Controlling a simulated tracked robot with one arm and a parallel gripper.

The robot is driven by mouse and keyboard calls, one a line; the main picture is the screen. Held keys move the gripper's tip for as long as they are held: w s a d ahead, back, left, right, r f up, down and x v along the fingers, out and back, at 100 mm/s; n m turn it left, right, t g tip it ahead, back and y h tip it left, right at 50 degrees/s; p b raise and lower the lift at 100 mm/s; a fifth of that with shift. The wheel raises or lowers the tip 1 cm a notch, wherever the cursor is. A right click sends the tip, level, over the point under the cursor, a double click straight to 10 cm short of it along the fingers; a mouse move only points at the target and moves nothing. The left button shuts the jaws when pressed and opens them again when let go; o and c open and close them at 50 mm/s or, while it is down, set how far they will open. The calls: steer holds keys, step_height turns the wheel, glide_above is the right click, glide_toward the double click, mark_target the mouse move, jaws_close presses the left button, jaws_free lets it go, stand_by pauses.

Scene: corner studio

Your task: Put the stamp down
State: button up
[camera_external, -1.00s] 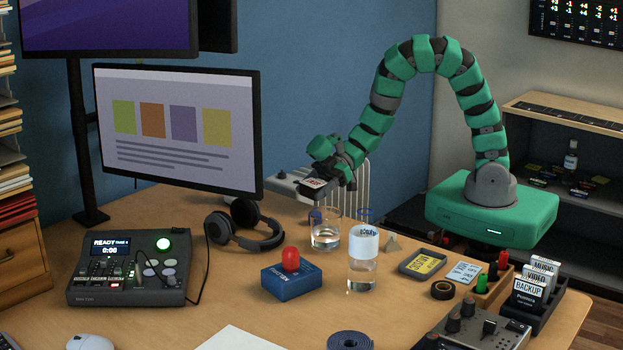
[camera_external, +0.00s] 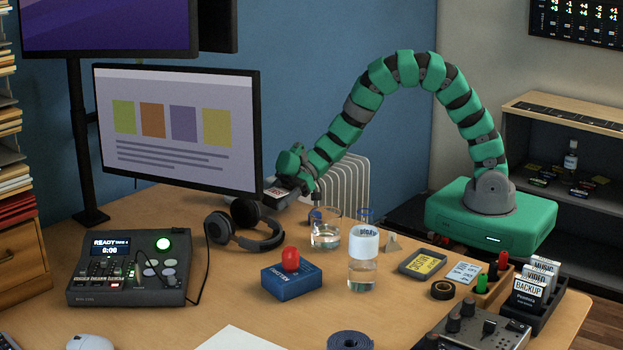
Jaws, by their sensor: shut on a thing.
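My gripper (camera_external: 281,189) is at the back of the desk, by the lower right corner of the white-screened monitor and behind the headphones. A blue box with a red knob (camera_external: 291,282) stands on the desk (camera_external: 230,305) in front, apart from my gripper.
Black headphones (camera_external: 243,228) lie just in front of my gripper. The monitor (camera_external: 180,128) stands to its left. A console (camera_external: 130,268) is at the left. Desk around the blue box is clear.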

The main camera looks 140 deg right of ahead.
steer(key=shift+f+b, duration=0.45)
steer(key=shift+f, duration=0.55)
steer(key=shift+f, duration=0.15)
steer(key=o, duration=1)
steer(key=shift+f+b, duration=0.2)
steer(key=shift+b, duration=0.6)
steer(key=p+v, duration=0.5)
steer(key=v, duration=0.9)
steer(key=shift+a+f, duration=0.1)
